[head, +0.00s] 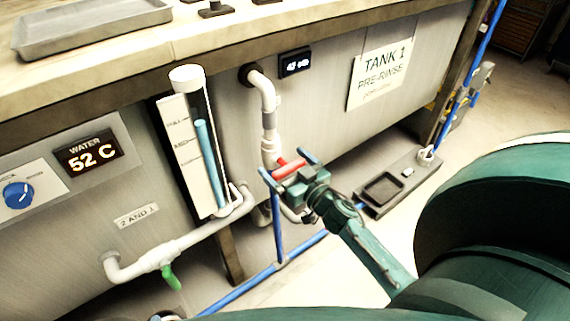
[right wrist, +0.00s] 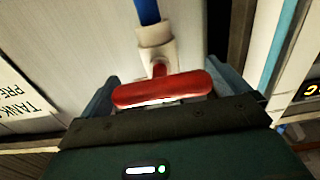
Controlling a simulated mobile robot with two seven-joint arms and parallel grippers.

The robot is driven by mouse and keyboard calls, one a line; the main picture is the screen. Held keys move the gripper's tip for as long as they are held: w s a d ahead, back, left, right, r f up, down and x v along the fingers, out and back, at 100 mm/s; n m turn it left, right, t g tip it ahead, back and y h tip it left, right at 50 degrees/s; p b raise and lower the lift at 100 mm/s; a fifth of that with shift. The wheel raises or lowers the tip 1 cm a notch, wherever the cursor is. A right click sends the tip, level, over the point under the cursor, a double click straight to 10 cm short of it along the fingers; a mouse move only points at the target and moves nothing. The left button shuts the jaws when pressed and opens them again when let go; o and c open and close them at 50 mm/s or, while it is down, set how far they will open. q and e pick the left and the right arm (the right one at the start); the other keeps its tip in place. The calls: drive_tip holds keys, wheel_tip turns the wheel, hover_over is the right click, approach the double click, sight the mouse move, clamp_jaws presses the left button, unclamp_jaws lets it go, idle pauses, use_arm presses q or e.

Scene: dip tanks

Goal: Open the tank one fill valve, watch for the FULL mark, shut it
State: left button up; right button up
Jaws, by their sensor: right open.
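The fill valve's red handle (head: 289,169) sits on the white pipe (head: 268,120) below the TANK 1 PRE-RINSE sign (head: 380,74). It lies crosswise to the pipe, and the right wrist view shows the red handle (right wrist: 162,90) crosswise too. My right gripper (head: 288,167) is open, with a finger beyond each end of the handle. The fingers show at both sides in the wrist view (right wrist: 170,92). The sight gauge (head: 194,140) stands left of the valve. Its blue column (head: 207,160) tops out near the FULL mark, above MED; the exact level is hard to read. My left gripper is out of view.
A drain pipe with a green handle (head: 171,277) runs below the gauge. A WATER display (head: 88,152) reads 52 C. Blue pipes (head: 262,282) run along the floor. A grey tray (head: 90,22) rests on the counter.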

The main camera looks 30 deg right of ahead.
drive_tip(key=shift+w, duration=0.3)
drive_tip(key=shift+c, duration=0.6)
drive_tip(key=c, duration=0.6)
